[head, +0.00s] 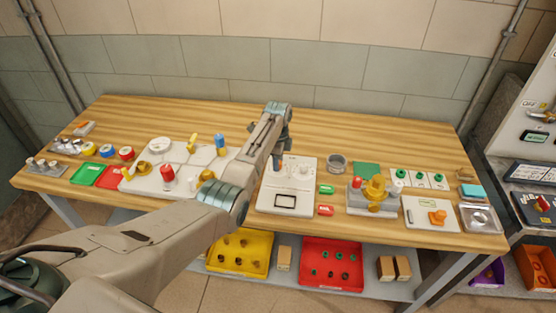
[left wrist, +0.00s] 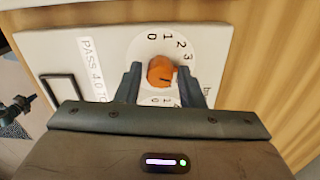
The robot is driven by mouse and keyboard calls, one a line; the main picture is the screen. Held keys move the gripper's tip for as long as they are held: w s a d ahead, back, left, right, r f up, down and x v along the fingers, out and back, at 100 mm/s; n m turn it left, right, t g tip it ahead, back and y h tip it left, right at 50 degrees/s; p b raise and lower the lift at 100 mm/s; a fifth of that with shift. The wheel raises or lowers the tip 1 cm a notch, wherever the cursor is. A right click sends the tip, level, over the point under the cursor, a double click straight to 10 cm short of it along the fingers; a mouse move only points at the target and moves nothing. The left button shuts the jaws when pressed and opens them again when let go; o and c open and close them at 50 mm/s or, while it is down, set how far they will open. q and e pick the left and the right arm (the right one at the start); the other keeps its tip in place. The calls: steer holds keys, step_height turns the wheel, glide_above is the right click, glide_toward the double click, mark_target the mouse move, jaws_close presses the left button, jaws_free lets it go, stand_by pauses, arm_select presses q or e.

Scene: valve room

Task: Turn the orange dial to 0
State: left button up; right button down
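The orange dial (left wrist: 161,71) sits on a white round scale on a white panel (left wrist: 60,45) in the left wrist view. Numbers 0, 1, 2 and 3 run along its far and right side; other digits near the gripper are partly hidden. A dark mark on the dial seems to point toward the lower right, not at 0. My left gripper (left wrist: 160,78) has a finger on each side of the dial, with small gaps showing. In the head view my left gripper (head: 278,160) is over the white panel (head: 268,203) and hides the dial. My right gripper is not in view.
Left of the gripper stands a white board (head: 135,181) with several coloured parts. To the right are a grey base with a yellow part (head: 375,187) and a panel with an orange piece (head: 437,217). Yellow (head: 238,266) and red (head: 330,283) bins lie below.

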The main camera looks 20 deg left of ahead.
arm_select(q)
steer(key=c, duration=0.6)
steer(key=shift+c, duration=0.2)
